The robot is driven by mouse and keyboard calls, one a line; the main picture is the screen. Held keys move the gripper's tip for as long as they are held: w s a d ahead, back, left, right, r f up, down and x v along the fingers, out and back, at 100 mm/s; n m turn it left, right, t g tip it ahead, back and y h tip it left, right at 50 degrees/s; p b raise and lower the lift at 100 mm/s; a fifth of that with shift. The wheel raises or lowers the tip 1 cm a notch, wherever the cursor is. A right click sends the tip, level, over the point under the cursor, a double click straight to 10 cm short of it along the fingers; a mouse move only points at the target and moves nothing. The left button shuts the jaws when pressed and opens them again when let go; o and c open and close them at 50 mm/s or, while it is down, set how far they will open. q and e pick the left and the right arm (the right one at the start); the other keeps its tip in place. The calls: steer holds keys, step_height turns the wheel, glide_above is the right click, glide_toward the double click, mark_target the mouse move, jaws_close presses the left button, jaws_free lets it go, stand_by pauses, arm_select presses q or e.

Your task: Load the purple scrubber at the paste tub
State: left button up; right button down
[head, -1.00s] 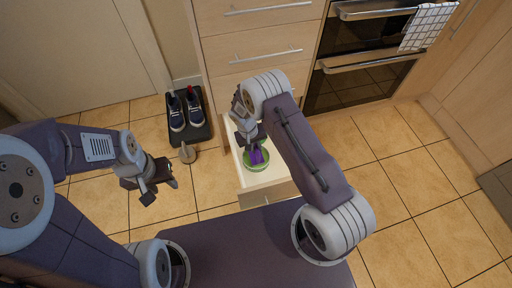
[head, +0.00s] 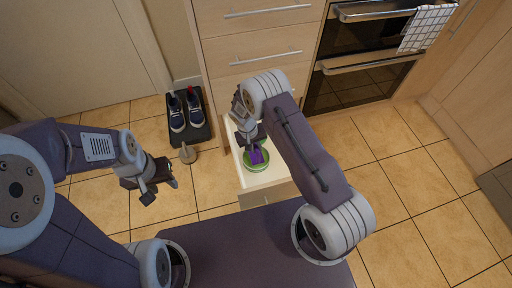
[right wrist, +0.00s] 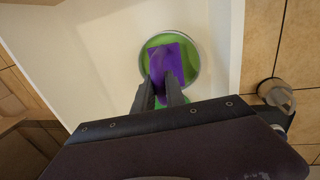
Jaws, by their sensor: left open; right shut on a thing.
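The purple scrubber (right wrist: 168,62) is held between the fingertips of my right gripper (right wrist: 165,92). It is over the green paste in the round paste tub (right wrist: 194,66), inside the rim as seen from above. I cannot tell whether it touches the paste. The tub also shows in the head view (head: 257,166), in the open white drawer, with the purple scrubber (head: 256,155) above it and my right gripper (head: 254,143) partly hidden by its own arm. My left gripper (head: 160,184) is open and empty, over the floor at the left.
The drawer (head: 262,183) stands open below the cabinet fronts. A dark tray (head: 188,138) with a pair of shoes lies on the floor to its left. An oven (head: 365,60) with a checked towel (head: 428,27) is at the back right. The tiled floor at right is clear.

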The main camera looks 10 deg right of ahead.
step_height(320, 180, up, 6)
steer(key=p, duration=0.4)
steer(key=shift+r+p, duration=0.25)
steer(key=shift+p, duration=0.15)
steer(key=shift+f, duration=0.1)
